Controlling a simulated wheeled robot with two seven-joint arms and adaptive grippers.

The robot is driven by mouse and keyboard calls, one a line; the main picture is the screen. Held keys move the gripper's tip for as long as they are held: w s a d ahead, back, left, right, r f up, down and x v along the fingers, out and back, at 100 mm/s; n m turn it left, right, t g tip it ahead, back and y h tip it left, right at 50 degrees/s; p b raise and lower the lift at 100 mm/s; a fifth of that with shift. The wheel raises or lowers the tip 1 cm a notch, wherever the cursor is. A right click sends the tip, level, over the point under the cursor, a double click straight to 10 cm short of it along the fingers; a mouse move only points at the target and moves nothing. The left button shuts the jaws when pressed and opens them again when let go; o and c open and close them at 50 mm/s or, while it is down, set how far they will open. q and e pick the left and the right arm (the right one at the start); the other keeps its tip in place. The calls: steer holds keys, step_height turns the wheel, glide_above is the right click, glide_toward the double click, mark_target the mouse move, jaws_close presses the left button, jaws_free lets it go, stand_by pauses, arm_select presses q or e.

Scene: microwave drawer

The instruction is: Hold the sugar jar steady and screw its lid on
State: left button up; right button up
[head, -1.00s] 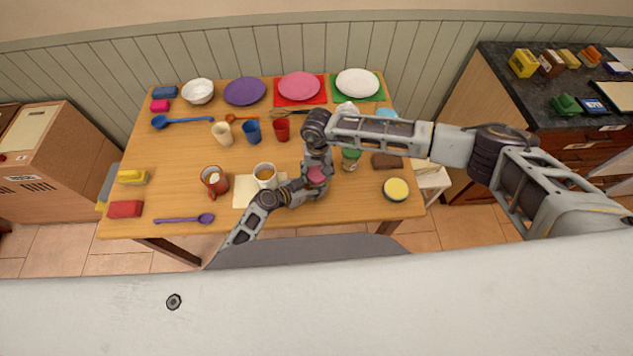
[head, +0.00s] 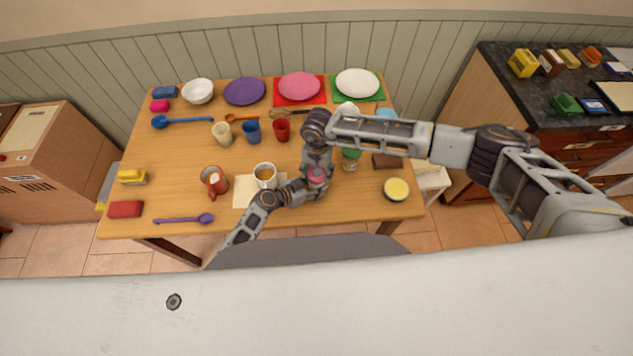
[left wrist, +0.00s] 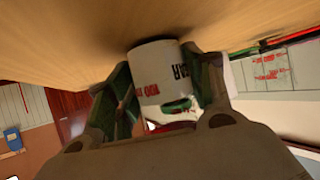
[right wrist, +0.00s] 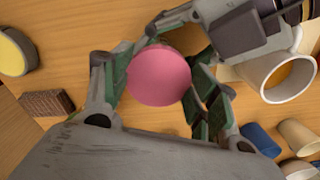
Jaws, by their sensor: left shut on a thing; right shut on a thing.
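The sugar jar (left wrist: 155,75) is white with red and dark lettering. It stands at the table's front, and my left gripper (left wrist: 160,98) is shut around its sides. My left gripper (head: 306,188) reaches it from the left in the head view. The round pink lid (right wrist: 160,75) sits between the fingers of my right gripper (right wrist: 160,80), which is shut on it from above. In the head view the lid (head: 317,176) shows just below my right gripper (head: 317,167), over the jar. The lid hides the jar's mouth, so I cannot tell how far it is seated.
A white mug of brown drink (head: 265,176) stands close left of my left gripper. A green-topped jar (head: 351,159), a brown block (head: 386,161) and a yellow-topped round tin (head: 396,189) are to the right.

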steer(key=shift+d+f+m, duration=0.15)
steer(key=shift+d+m, duration=0.15)
steer(key=shift+m, duration=0.1)
steer(key=shift+s+m, duration=0.2)
steer(key=shift+m, duration=1.8)
steer(key=shift+f, duration=0.1)
steer(key=shift+s+a+m, duration=0.15)
steer(key=shift+m, duration=2.05)
steer(key=o, duration=1)
steer(key=shift+o, duration=0.2)
steer(key=shift+w, duration=0.25)
